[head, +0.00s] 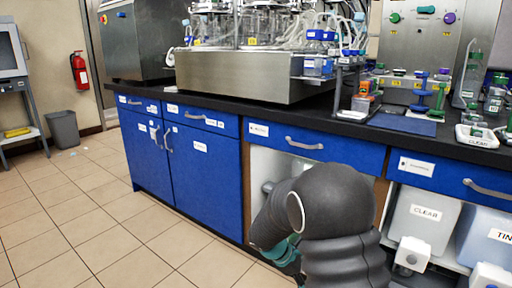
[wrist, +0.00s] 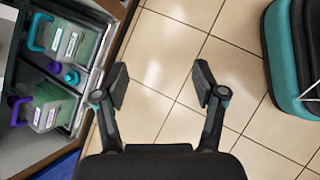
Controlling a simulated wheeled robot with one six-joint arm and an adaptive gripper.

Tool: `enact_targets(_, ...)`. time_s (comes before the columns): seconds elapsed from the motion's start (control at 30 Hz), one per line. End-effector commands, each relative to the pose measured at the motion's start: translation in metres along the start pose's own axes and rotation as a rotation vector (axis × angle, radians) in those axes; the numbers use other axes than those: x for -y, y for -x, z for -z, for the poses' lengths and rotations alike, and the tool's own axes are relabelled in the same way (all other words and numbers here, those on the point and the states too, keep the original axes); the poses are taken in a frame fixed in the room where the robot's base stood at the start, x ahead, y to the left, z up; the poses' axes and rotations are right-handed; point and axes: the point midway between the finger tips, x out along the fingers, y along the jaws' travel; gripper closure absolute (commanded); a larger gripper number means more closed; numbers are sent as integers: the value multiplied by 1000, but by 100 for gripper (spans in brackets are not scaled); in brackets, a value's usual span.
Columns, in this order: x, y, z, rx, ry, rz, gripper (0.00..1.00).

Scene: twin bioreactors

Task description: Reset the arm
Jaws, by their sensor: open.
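My arm (head: 338,205) shows in the head view at the lower middle, folded in front of the blue cabinets. Its gripper end is hidden there. In the wrist view my gripper (wrist: 158,86) is open, with its two dark fingers spread apart. Nothing is between the fingers; only beige floor tiles show beyond them.
The black counter (head: 222,100) over the blue cabinets (head: 205,165) carries bioreactor equipment. In the wrist view, a tray (wrist: 88,92) with handled containers is at left. Open tiled floor (head: 80,215) lies left.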

Motion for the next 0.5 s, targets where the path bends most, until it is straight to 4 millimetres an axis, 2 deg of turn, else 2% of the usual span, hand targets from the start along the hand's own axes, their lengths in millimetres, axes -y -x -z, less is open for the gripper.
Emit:
enact_targets(0.03,11,12,-14,-36,-102,26,30)
enact_targets(0.1,28,25,-26,-82,-237,70,30)
enact_targets(0.5,113,95,-86,-320,-877,295,30)
